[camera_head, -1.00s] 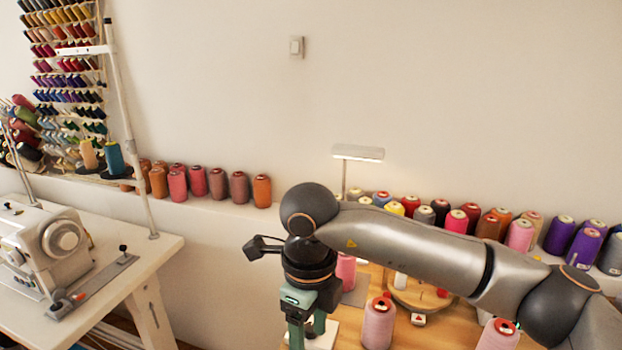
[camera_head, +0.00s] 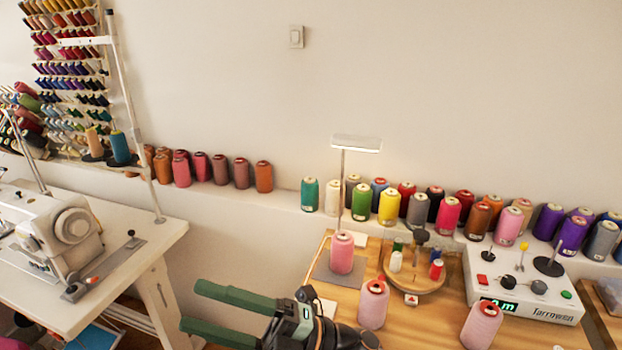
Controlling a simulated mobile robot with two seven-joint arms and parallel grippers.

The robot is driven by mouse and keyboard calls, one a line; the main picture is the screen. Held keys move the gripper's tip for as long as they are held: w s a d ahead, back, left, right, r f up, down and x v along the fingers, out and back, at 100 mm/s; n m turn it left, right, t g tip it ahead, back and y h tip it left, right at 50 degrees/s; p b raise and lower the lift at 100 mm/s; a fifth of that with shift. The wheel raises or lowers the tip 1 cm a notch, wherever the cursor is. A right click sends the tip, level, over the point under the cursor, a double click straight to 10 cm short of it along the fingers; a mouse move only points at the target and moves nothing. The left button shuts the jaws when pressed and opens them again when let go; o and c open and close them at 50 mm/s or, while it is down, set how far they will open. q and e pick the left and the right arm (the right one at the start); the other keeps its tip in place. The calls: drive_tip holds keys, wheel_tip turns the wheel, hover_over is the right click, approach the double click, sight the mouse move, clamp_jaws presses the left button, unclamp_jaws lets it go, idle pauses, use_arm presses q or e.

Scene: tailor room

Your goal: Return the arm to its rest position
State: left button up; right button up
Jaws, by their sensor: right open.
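My right gripper (camera_head: 206,308) shows at the bottom of the head view, left of the wooden table. Its two green fingers point left and stand apart, with nothing between them. Its dark wrist (camera_head: 318,328) overlaps the table's front left part in the picture. The rest of the right arm is out of view below. My left gripper is not in view.
A wooden table (camera_head: 440,323) carries pink spools (camera_head: 373,304), a lamp (camera_head: 355,143), a round wooden stand (camera_head: 427,280) and a white winder box (camera_head: 530,293). Spools line the wall ledge (camera_head: 290,196). A sewing machine table (camera_head: 150,240) stands left.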

drive_tip(key=w+d+f+m+t+h, duration=0.35)
drive_tip(key=w+d+m+t, duration=0.25)
drive_tip(key=m+t, duration=0.7)
drive_tip(key=w+d+f+m+t+h+p, duration=0.2)
drive_tip(key=d+f+m+t+h, duration=0.3)
drive_tip(key=d+f+m+h, duration=0.75)
drive_tip(key=s+d+f+m+g+h+p, duration=0.1)
drive_tip(key=s+d+f+m+g+h, duration=0.1)
drive_tip(key=s+f, duration=0.6)
drive_tip(key=s+d+f+m+g+h, duration=0.3)
drive_tip(key=s+d+f+m+g, duration=0.2)
drive_tip(key=s+d+f, duration=0.3)
wheel_tip(320, 180, down, 4)
drive_tip(key=shift+s+d+f+g+p, duration=0.1)
drive_tip(key=shift+s+d+g+p, duration=0.2)
drive_tip(key=shift+s+g+p, duration=0.15)
drive_tip(key=shift+w, duration=0.1)
